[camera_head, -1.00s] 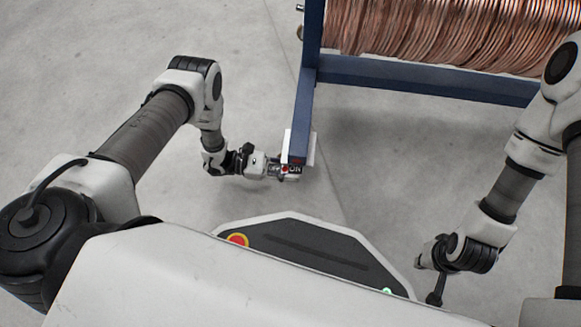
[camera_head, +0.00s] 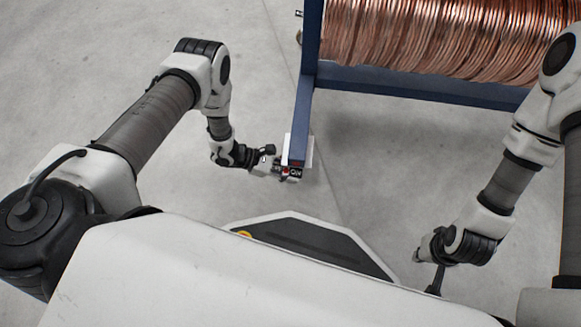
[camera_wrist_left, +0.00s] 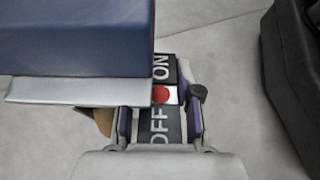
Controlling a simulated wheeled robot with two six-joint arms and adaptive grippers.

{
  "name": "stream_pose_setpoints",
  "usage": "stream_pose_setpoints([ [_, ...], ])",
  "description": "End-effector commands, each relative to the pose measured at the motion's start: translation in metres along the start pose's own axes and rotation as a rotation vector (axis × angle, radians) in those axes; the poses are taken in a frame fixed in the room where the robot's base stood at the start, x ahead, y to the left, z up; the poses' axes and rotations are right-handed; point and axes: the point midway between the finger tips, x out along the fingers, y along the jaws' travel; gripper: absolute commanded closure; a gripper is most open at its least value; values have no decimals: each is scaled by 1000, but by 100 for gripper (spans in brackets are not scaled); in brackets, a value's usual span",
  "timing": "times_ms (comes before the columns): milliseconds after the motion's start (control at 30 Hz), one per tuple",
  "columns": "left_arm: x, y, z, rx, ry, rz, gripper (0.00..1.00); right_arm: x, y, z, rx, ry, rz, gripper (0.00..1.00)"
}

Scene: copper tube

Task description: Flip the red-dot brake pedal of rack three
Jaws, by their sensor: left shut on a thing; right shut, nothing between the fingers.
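The brake pedal (camera_head: 294,173) with the red dot sits at the foot of the blue rack's near post. In the left wrist view the pedal (camera_wrist_left: 161,95) shows a red dot on a white patch between the words ON and OFF. My left gripper (camera_wrist_left: 160,125) has one finger on each side of the pedal and is shut on it; it also shows in the head view (camera_head: 276,170), at the pedal's left. My right gripper (camera_head: 434,291) hangs far to the right, shut and empty, partly hidden by my body.
The blue rack frame (camera_head: 420,88) holds a large copper tube coil (camera_head: 430,38) at the back. A wheel (camera_wrist_left: 103,120) shows partly beside the pedal in the left wrist view. The grey floor (camera_head: 380,150) under the rack is clear.

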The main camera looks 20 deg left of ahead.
Motion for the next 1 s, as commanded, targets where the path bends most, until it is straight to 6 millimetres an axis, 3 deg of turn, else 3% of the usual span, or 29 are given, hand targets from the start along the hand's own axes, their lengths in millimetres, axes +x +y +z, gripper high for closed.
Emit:
stream_pose_setpoints([
  [433, 1, 0, 0, 1, 16, 0, 100, -2, 0, 0, -1, -1, 0, 100],
  [467, 1, 0, 0, 1, 16, 0, 60, -2, 0, 0, -1, -1, 0, 100],
  [500, 1, 0, 0, 1, 16, 0, 46, -2, 0, 0, -1, 0, 0, 100],
  [533, 1, 0, 0, 1, 16, 0, 42, -2, 0, 0, -1, 0, 0, 100],
  [833, -1, 0, 0, 0, 15, 0, 42, -2, 0, 0, -1, 0, 0, 100],
  [1000, -23, 1, 0, -3, 17, 4, 42, -2, 0, 0, 0, 0, 0, 100],
])
